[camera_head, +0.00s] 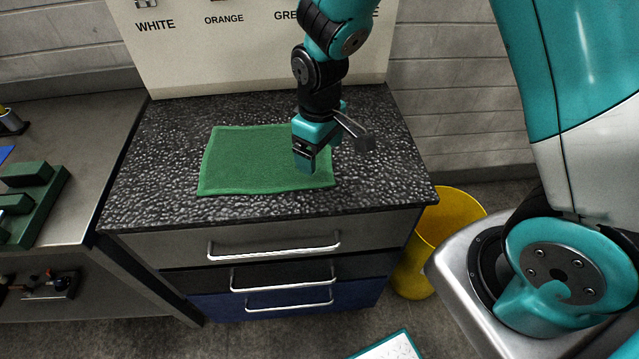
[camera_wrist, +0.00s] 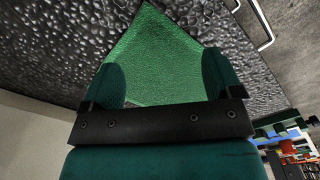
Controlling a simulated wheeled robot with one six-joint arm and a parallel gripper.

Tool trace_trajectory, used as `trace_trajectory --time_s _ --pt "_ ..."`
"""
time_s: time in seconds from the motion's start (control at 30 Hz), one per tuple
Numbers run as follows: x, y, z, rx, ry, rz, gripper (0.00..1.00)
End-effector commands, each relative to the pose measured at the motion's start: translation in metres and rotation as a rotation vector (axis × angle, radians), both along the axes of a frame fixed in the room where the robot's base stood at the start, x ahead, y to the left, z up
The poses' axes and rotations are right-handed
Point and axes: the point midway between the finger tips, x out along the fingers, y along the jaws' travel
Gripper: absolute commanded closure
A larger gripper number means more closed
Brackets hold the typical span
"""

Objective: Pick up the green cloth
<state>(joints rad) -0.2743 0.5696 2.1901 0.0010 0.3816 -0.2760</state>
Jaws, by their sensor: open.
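The green cloth (camera_head: 250,160) lies flat and spread out on the dark speckled top of the drawer cabinet (camera_head: 160,205). My gripper (camera_head: 304,168) is over the cloth's right part, pointing down, and hides a bit of it. In the wrist view the cloth (camera_wrist: 155,55) shows between and beyond the two fingers of my gripper (camera_wrist: 165,85). The fingers are wide apart with nothing held between them. I cannot tell whether the fingertips touch the cloth.
A sign board (camera_head: 250,50) with colour words stands at the back of the cabinet. A yellow bin (camera_head: 450,215) is on the floor to its right. A metal bench (camera_head: 80,130) with green blocks (camera_head: 30,205) is at the left. The cabinet top around the cloth is clear.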

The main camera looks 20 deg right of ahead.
Motion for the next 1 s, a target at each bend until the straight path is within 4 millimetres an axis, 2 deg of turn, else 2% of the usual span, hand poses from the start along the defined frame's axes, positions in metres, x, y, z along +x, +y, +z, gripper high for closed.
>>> trace_trajectory --time_s 0.03,0.2,0.43,0.83,0.87,1.0 --pt "0.0 0.0 -0.014 -0.001 0.001 0.0 0.15" --pt "0.0 0.0 -0.041 0.001 0.001 0.0 0.15" --pt "0.0 0.0 -0.07 0.0 0.001 0.0 0.15" --pt "0.0 0.0 -0.076 0.001 0.001 0.0 0.15" --pt "0.0 0.0 -0.076 0.001 0.001 0.0 0.16" --pt "0.0 0.0 -0.076 0.001 0.001 0.0 0.32"
